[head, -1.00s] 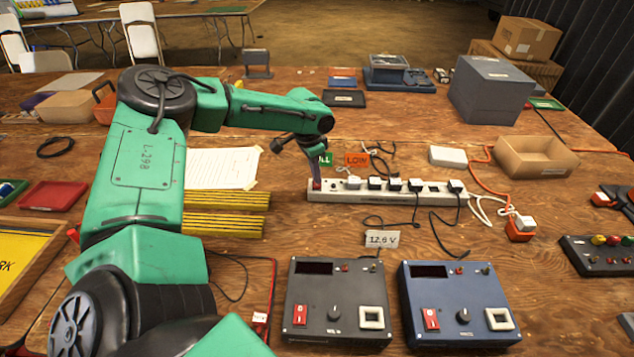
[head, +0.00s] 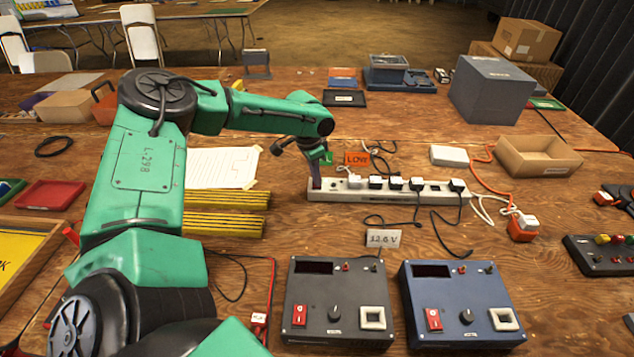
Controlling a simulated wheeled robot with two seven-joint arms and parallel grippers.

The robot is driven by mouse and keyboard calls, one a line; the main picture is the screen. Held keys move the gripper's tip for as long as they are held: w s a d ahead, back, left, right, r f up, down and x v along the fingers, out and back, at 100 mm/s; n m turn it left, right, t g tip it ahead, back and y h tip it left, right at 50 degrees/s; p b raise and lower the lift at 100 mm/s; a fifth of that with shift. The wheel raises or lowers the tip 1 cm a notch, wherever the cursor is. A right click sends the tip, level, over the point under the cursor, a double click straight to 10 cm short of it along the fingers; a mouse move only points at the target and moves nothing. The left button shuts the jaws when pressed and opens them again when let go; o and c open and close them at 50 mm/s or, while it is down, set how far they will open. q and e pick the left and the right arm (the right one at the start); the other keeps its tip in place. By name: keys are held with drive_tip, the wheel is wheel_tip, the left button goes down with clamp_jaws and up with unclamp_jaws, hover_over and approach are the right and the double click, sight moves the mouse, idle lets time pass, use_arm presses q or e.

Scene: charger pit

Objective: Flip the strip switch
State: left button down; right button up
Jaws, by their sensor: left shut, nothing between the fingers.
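The white power strip (head: 350,195) lies on the wooden table in the middle of the head view, with several plugs in its sockets. Its switch is at the left end, where my gripper covers it. My left gripper (head: 316,184) is shut and empty, pointing down with its fingertips at that left end. I cannot tell whether the tips touch the switch or which way it is set. My right gripper is not in view.
A dark grey charger (head: 338,330) and a blue charger (head: 462,335) stand in front of the strip. An orange LOW tag (head: 357,158) stands behind it. Black cords run around the strip. An open cardboard box (head: 537,157) is at the right.

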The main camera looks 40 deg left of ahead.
use_arm(q)
wheel_tip(320, 180, up, 7)
drive_tip(key=p, duration=0.4)
drive_tip(key=shift+p, duration=0.3)
